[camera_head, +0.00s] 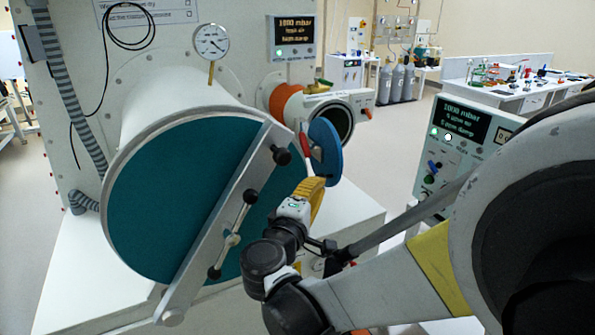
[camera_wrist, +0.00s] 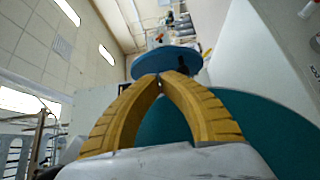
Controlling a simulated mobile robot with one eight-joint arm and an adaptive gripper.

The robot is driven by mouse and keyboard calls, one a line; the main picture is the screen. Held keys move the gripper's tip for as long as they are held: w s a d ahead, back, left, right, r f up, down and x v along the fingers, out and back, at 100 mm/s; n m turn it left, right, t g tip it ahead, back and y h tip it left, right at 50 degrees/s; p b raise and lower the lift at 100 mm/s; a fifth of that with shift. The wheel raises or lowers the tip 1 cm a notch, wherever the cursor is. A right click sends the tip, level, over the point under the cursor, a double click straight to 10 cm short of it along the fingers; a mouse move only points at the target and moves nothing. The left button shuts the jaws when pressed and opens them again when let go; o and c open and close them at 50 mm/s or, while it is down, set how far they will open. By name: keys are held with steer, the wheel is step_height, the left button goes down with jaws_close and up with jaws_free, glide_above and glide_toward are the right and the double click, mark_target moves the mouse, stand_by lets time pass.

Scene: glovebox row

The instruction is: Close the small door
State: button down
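The small door is a round blue disc (camera_head: 328,152) at the small port (camera_head: 342,118) in the head view. It stands swung open, at an angle to the port, whose dark mouth is uncovered. A red-and-white handle (camera_head: 305,145) shows at its left side. My gripper (camera_head: 319,181) has yellow fingers just below the door's lower edge. In the wrist view the fingertips of my gripper (camera_wrist: 160,76) come together in front of the blue door (camera_wrist: 165,61). Nothing is visibly held between them; whether they touch the door I cannot tell.
The large teal door (camera_head: 180,190) with its diagonal bar (camera_head: 225,225) is close to the left of my gripper. A gauge (camera_head: 211,42) stands above it. A control box (camera_head: 465,140) with a display stands to the right. Open floor lies behind.

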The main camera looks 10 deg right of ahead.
mark_target(334, 162)
steer(key=b+x, duration=0.2)
steer(key=x, duration=0.7)
steer(key=shift+w+d, duration=0.1)
steer(key=shift+d, duration=0.1)
